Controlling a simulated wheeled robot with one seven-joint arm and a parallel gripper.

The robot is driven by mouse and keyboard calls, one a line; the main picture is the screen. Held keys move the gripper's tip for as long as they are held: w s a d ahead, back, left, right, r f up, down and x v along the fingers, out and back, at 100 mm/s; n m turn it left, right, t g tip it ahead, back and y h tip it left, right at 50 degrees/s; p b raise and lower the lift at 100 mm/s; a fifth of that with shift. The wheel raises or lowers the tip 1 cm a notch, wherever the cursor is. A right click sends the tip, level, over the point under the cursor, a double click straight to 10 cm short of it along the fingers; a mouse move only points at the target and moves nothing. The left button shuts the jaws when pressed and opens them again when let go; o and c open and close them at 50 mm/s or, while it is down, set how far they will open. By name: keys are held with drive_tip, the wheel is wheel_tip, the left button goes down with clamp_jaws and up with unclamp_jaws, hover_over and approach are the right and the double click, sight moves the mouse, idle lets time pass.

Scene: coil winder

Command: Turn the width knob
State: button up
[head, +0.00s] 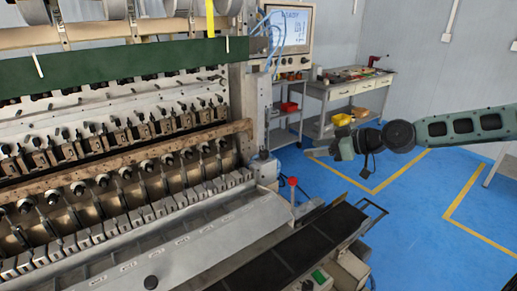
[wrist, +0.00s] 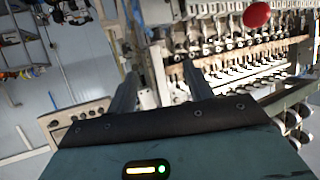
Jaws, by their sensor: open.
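No knob is clearly marked as the width knob, so I cannot tell which one it is. My gripper (head: 325,151) is at the right in the head view, apart from the machine. In the wrist view its two fingers (wrist: 160,88) are spread with nothing held between them.
The coil winder (head: 130,150) fills the left. A red ball-topped lever (head: 292,182) stands at its right end, near a black belt (head: 295,250). A workbench (head: 350,86) with trays stands behind. Blue floor (head: 420,220) is open at the right.

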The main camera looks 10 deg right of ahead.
sight(265, 151)
drive_tip(key=p+x, duration=0.1)
drive_tip(key=x, duration=0.4)
drive_tip(key=p+x, duration=0.2)
drive_tip(key=x, duration=0.4)
drive_tip(key=p+x, duration=0.2)
drive_tip(key=x, duration=0.3)
drive_tip(key=shift+w+r, duration=0.2)
drive_tip(key=shift+w, duration=0.2)
drive_tip(key=shift+w+a+f, duration=0.3)
drive_tip(key=shift+a, duration=0.1)
drive_tip(key=c, duration=1)
